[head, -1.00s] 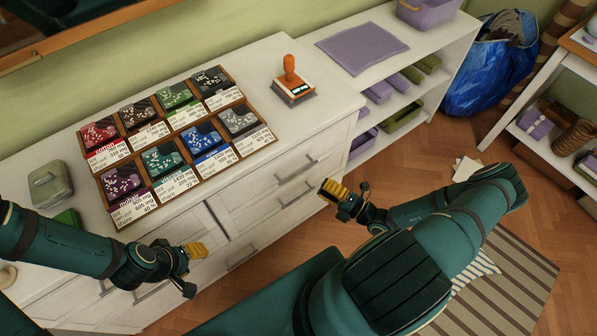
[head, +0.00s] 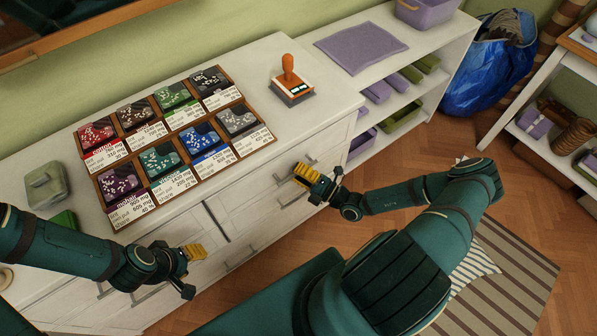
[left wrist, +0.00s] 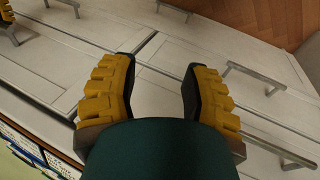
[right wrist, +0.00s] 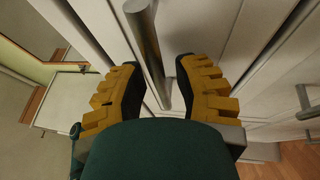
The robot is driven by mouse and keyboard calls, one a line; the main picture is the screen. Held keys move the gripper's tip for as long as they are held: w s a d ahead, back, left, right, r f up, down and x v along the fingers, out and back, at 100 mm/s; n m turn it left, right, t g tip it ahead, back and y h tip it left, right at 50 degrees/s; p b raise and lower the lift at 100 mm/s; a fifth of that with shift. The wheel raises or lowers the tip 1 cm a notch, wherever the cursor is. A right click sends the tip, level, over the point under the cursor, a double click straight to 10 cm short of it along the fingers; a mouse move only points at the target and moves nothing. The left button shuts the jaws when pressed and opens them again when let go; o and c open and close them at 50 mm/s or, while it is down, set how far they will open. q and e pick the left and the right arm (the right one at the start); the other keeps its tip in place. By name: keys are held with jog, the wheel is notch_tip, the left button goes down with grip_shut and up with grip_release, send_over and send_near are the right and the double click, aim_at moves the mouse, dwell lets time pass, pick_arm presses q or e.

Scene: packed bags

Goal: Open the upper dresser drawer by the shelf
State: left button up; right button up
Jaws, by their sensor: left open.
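The white dresser (head: 300,75) stands by the shelf, with its drawer fronts facing me and closed. The upper drawer at the shelf end has a metal bar handle (head: 293,168), partly hidden by my right gripper (head: 320,182). In the right wrist view, the open fingers of that gripper (right wrist: 157,68) have a bar handle (right wrist: 147,42) running between them in the picture; I cannot tell whether they touch it. My left gripper (head: 193,270) is open and empty before the dresser's left part; in the left wrist view it (left wrist: 160,75) faces drawer fronts.
A tray of colored packets (head: 265,142) and an orange-handled stamp (head: 290,78) are on the dresser top. A green tin (head: 46,186) is at left. The white shelf (head: 440,62) adjoins on the right. Wood floor and a striped rug (head: 525,265) lie right.

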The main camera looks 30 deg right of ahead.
grip_shut()
jog(key=shift+s, duration=0.1)
jog(key=s+d+p, duration=0.1)
jog(key=s+d, duration=0.1)
jog(key=s, duration=2.6)
jog(key=shift+s, duration=0.15)
jog(key=shift+d, duration=0.1)
jog(key=shift+o, duration=1.9)
grip_release()
